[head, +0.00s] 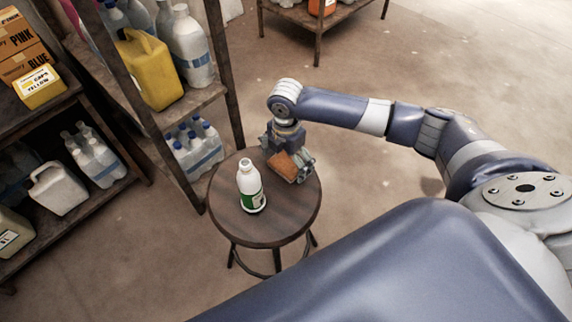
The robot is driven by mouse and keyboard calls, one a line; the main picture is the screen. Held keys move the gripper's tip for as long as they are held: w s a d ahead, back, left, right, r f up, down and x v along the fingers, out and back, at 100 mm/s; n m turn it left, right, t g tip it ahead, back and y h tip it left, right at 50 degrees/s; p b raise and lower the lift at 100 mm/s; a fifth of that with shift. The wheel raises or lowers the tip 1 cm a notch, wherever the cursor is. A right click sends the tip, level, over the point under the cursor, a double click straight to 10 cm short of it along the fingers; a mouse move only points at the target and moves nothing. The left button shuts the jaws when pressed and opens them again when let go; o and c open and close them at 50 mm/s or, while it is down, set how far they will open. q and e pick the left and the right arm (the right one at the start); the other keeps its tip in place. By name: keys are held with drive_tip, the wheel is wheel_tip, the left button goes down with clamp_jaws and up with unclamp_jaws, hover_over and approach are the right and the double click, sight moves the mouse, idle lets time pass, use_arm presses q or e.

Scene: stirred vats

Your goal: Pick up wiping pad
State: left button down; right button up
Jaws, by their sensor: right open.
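The wiping pad (284,167) is an orange-brown block on the back right of the round stool top (228,215). My right gripper (293,169) points down right over the pad and hides part of it. The right gripper is open, with its fingers close about the pad; I cannot tell whether they touch it. My left gripper is not in view.
A white bottle with a green label (250,186) stands on the stool, left of the pad. Shelves at the left hold a yellow jug (148,70), bottle packs (197,148) and a white canister (58,188). The floor right of the stool is clear.

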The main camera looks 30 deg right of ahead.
sight(288, 165)
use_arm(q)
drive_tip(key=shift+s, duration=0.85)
use_arm(e)
drive_tip(key=c, duration=1)
drive_tip(key=shift+r, duration=0.15)
drive_tip(key=shift+r, duration=0.3)
drive_tip(key=r, duration=0.1)
drive_tip(key=s+r, duration=0.1)
drive_tip(key=shift+r, duration=0.35)
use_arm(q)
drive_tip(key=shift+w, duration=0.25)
use_arm(e)
drive_tip(key=s, duration=0.5)
drive_tip(key=s+d+r, duration=0.1)
drive_tip(key=s, duration=0.9)
drive_tip(key=shift+d+r, duration=0.2)
drive_tip(key=shift+d, duration=0.2)
drive_tip(key=o, duration=0.4)
drive_tip(key=c, duration=0.4)
